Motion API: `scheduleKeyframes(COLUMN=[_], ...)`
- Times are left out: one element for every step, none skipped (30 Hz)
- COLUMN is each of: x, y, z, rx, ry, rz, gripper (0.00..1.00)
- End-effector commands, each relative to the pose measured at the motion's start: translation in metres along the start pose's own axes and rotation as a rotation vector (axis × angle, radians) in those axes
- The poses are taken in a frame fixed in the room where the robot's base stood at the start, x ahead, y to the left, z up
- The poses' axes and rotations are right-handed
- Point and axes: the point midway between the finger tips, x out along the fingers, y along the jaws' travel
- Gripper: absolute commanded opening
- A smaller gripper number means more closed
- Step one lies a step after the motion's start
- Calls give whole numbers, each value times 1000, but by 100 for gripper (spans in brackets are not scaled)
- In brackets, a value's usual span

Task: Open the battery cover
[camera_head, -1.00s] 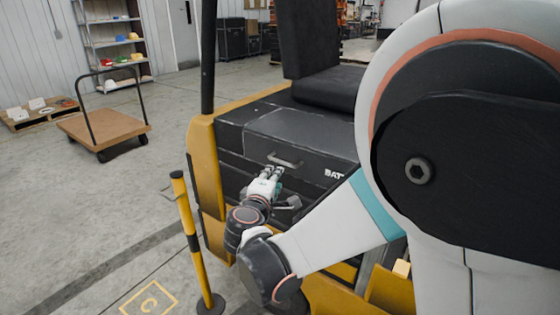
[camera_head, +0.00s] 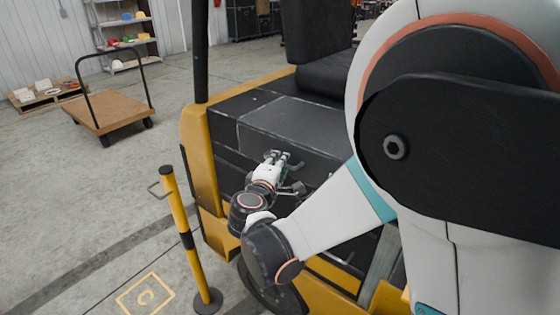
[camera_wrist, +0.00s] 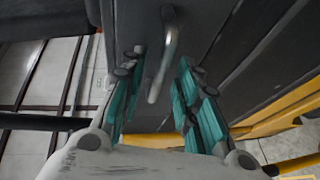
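The battery cover (camera_head: 285,118) is a dark panel on the side of a yellow and black truck, below the seat. It looks closed. Its metal bar handle (camera_wrist: 168,50) lies between the teal-padded fingers of my gripper (camera_wrist: 160,82) in the wrist view. The fingers stand apart, one on each side of the bar, with a gap visible on both sides. In the head view my gripper (camera_head: 277,158) is at the front face of the cover and hides most of the handle.
A yellow and black post (camera_head: 184,235) stands left of my arm. A black seat (camera_head: 328,85) is above the cover. A flat cart (camera_head: 112,108) and a pallet (camera_head: 50,97) stand on open floor at the back left.

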Motion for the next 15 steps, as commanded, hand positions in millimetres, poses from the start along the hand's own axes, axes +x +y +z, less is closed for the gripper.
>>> scheduleKeyframes(x=[0,0,0,0,0,0,0,0,0,0,0,0,0,0,-1], y=[0,0,0,0,0,0,0,0,0,0,0,0,1,1,2], z=[0,0,0,0,0,0,0,0,0,0,0,0,0,0,0], rx=[0,0,0,0,0,0,0,0,0,0,0,0,1,1,3], ry=[0,0,0,0,0,0,0,0,0,0,0,0,0,0,0], rz=[0,0,0,0,0,0,0,0,0,0,0,-1,-2,-3,-6], gripper=[30,25,16,9,3,0,0,0,0,0,0,0,0,0,0])
